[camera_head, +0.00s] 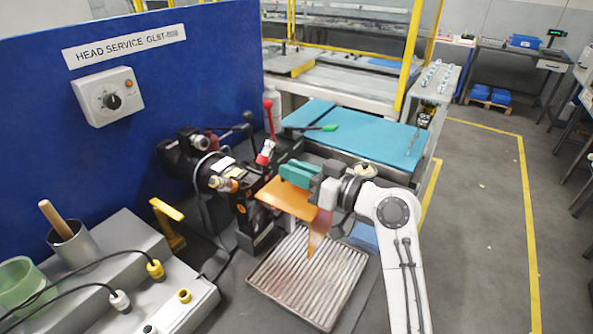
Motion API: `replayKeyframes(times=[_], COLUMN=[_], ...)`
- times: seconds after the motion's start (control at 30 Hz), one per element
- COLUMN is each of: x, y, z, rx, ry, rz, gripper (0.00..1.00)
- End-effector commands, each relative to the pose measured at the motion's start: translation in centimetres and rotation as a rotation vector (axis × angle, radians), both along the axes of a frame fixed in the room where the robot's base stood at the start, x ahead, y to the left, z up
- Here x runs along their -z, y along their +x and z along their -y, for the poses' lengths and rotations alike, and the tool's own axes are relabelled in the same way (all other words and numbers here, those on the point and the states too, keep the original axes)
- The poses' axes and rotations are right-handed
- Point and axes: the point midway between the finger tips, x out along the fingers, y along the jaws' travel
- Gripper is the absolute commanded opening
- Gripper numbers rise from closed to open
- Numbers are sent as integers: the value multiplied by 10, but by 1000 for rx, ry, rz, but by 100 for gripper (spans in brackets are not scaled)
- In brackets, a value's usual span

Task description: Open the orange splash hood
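The orange splash hood (286,198) is in the middle of the head view, in front of the dark machine head (222,178). Its top is a sloping flat panel, and a pointed orange side piece hangs down at its right over the ribbed tray. My gripper (297,173) reaches in from the right, with its green fingers over the hood's upper right edge. The fingers overlap the hood in the picture. I cannot tell whether they touch or grip it, and the gap between them is hidden.
A ribbed metal tray (262,280) lies below the hood. A red-knobbed lever (269,118) stands behind it. A blue panel (215,70) with a dial box (108,96) rises at the left. A teal-topped bench (365,133) stands behind. Grey floor is open at the right.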

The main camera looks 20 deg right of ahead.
Motion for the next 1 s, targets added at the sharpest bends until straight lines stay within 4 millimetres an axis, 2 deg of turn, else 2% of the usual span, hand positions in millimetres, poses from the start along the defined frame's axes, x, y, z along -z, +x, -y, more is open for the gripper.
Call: replayKeyframes(times=[0.03, 0.2, 0.77, 0.87, 1.0], x=[0, 0, 1, 3, 5], y=[0, 0, 1, 6, 21], z=[0, 0, 1, 9, 30], rx=[0, 0, -1, 0, 4], ry=[0, 0, 0, 1, 1], rz=[0, 0, -1, -1, 3], gripper=[17, 1, 0, 0, 0])
